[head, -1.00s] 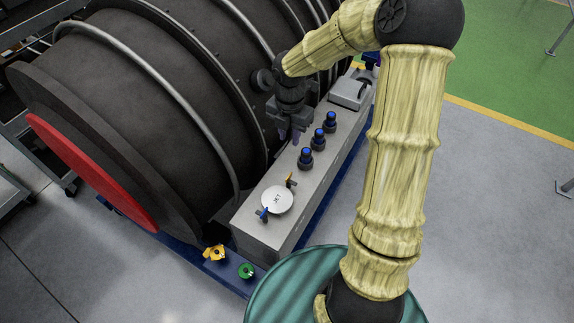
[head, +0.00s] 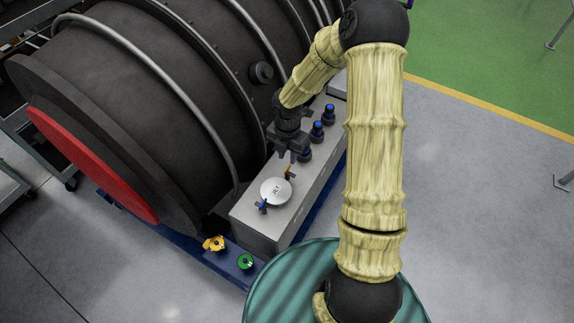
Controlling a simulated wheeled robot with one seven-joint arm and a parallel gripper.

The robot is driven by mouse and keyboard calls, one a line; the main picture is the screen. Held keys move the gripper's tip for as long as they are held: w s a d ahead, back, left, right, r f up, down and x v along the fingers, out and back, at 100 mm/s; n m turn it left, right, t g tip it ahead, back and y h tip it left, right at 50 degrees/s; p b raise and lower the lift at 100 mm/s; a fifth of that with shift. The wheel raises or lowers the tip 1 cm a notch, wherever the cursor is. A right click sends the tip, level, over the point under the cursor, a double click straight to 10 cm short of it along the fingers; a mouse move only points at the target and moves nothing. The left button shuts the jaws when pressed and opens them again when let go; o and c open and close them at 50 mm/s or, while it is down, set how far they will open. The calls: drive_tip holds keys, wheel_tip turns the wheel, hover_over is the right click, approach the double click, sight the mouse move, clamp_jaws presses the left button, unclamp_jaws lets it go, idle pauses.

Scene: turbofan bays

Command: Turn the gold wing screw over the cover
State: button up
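The round pale cover (head: 276,191) marked "JET" lies on top of the long grey box. The gold wing screw (head: 289,172) stands at the cover's far right edge. A blue wing screw (head: 263,206) stands at the near left edge. My gripper (head: 292,157) points down just beyond the gold screw, close to it in the picture. I cannot tell whether they touch. The fingertips are small and dark, and their opening is not clear.
Several blue-topped black knobs (head: 316,131) stand in a row on the box (head: 262,225) behind my gripper. The large dark engine casing (head: 140,90) rises along the left. A yellow part (head: 214,244) and a green part (head: 245,262) lie on the blue base at the near end.

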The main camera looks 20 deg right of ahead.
sight(288, 167)
wheel_tip(288, 167, down, 6)
drive_tip(key=shift+w+r, duration=0.1)
drive_tip(key=shift+r, duration=0.15)
drive_tip(key=shift+d+f, duration=0.1)
drive_tip(key=shift+f, duration=0.25)
drive_tip(key=shift+c, duration=0.8)
clamp_jaws()
